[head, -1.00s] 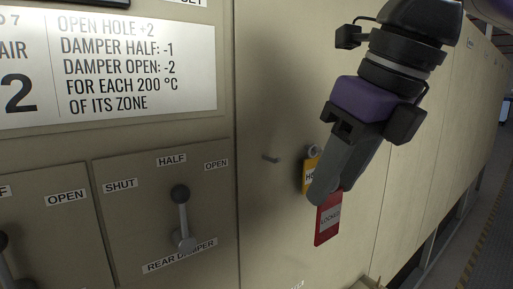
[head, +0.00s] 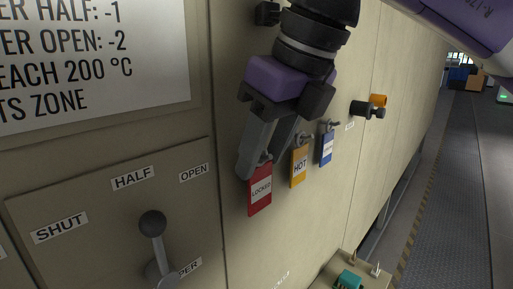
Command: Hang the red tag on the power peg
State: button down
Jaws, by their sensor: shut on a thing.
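The red tag (head: 260,191), marked LOCKED, hangs upright just below my gripper's (head: 263,165) fingertips, close to the beige wall panel. My gripper is shut on its top end. The fingers cover the top of the tag, and I cannot tell whether the tag is around a peg or only held. A yellow tag (head: 299,168), marked HOT, hangs on a hook just to the right. A blue tag (head: 326,148) hangs on another hook farther right. No bare peg shows beside them, and no label for the power peg is readable.
A damper lever (head: 152,224) stands out from the panel at the lower left. A black and orange fitting (head: 378,100) sticks out of the wall right of the tags. A ledge with a teal item (head: 349,279) is at the bottom. The aisle floor (head: 445,190) at right is clear.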

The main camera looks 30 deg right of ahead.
jog(key=shift+w+f+b, duration=0.1)
jog(key=shift+f+b, duration=0.25)
jog(key=c, duration=0.7)
grip_release()
jog(key=shift+c, duration=0.2)
jog(key=shift+r+p, duration=0.3)
jog(key=shift+p, duration=0.35)
